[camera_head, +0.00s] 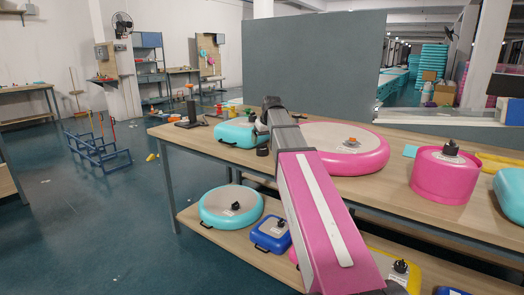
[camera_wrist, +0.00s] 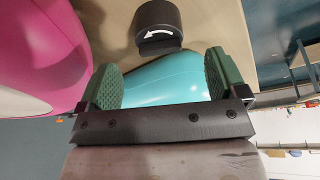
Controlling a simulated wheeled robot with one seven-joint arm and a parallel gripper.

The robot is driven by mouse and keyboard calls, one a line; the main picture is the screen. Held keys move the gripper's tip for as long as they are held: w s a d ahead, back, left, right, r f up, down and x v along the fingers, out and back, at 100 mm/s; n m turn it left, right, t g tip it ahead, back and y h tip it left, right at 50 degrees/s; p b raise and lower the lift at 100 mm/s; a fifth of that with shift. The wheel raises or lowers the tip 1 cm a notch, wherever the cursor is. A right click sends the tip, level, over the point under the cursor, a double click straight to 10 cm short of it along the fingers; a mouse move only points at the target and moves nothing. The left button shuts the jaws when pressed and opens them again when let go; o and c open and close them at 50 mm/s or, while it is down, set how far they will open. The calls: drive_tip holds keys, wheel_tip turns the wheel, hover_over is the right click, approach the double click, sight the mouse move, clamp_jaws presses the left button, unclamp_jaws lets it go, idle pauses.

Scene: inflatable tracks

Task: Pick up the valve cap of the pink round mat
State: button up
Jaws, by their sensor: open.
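The pink round mat (camera_head: 375,153) lies on the upper tabletop, with an orange valve (camera_head: 350,142) on its pale top. A black cap (camera_head: 263,151) sits on the wood between this mat and a teal mat. In the wrist view the black cap (camera_wrist: 157,30), marked with a white curved arrow, lies beyond my fingertips. My gripper (camera_wrist: 160,78) is open, its two green pads apart with nothing held between them. The teal mat (camera_wrist: 165,82) shows behind the gap. Pink material (camera_wrist: 40,55) fills the left side. My arm hides part of the table in the head view.
The teal mat (camera_head: 235,133) stands close left of the cap. A pink cylinder (camera_head: 445,178) with a black valve stands at right. The lower shelf (camera_head: 215,237) holds a round teal mat (camera_head: 213,217) and a blue mat (camera_head: 270,242).

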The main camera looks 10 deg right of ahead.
sight(263, 146)
drive_tip(key=shift+x, duration=3.35)
drive_tip(key=shift+d, duration=0.1)
drive_tip(key=c, duration=1)
